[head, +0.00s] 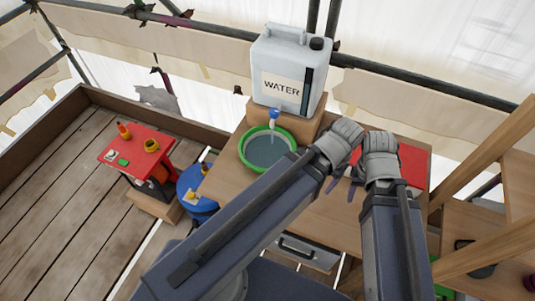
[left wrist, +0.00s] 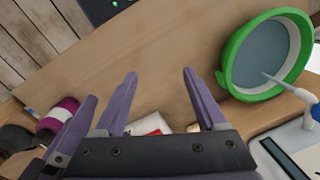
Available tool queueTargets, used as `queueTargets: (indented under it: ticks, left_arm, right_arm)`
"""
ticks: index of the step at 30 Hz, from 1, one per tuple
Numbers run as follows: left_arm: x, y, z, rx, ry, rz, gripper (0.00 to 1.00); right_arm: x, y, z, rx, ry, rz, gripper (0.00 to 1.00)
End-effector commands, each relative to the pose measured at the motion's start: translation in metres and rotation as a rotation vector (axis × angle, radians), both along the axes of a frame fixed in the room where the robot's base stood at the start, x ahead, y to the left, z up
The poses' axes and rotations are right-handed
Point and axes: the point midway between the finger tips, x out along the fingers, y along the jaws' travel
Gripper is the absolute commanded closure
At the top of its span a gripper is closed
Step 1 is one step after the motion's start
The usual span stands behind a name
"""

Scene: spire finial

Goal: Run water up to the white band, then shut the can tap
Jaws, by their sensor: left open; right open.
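The white water can (head: 287,75), labelled WATER, stands on a wooden block at the back of the table. Its blue tap (head: 274,114) points down over the green basin (head: 244,155). A pale stream falls from the tap into the basin, which holds grey-blue water; the basin and stream also show in the left wrist view (left wrist: 229,62). My right gripper (head: 345,188) is open and empty over the table, right of the basin. My left gripper (left wrist: 158,73) is open and empty beside it; its fingers are mostly hidden in the head view.
A red flat item (head: 414,160) lies on the table's right side. A red stool (head: 135,150) with small items and a blue drum (head: 200,208) stand left of the table (head: 225,183). Wooden beams rise at the right. My two forearms lie close together over the table.

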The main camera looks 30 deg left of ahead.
Motion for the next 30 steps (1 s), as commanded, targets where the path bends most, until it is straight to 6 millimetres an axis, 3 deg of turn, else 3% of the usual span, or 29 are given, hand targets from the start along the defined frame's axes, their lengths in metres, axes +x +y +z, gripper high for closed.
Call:
queueTargets:
  ticks: [5,8,11,15,18,24,30]
  left_arm:
    - [0.003,0.002,0.003,-0.001,0.0,0.005,0.27]
    - [0.023,0.013,0.015,-0.009,-0.002,0.038,0.27]
    - [0.059,0.04,0.037,-0.027,-0.004,0.103,0.27]
    - [0.112,0.098,0.067,-0.055,-0.014,0.208,0.27]
    - [0.14,0.142,0.085,-0.073,-0.024,0.275,0.27]
    - [0.168,0.21,0.106,-0.097,-0.039,0.365,0.27]
    - [0.174,0.232,0.109,-0.103,-0.045,0.39,0.27]
  right_arm:
    - [0.0,0.0,0.003,0.0,0.0,0.0,0.5]
    - [0.0,0.0,0.016,0.0,0.0,-0.001,0.5]
    - [0.0,0.0,0.038,0.001,0.0,-0.004,0.5]
    - [0.0,0.0,0.068,0.002,0.0,-0.007,0.5]
    - [0.0,0.0,0.086,0.002,0.0,-0.01,0.5]
    - [0.0,0.0,0.107,0.003,0.0,-0.013,0.5]
    - [0.0,0.0,0.111,0.002,-0.001,-0.014,0.5]
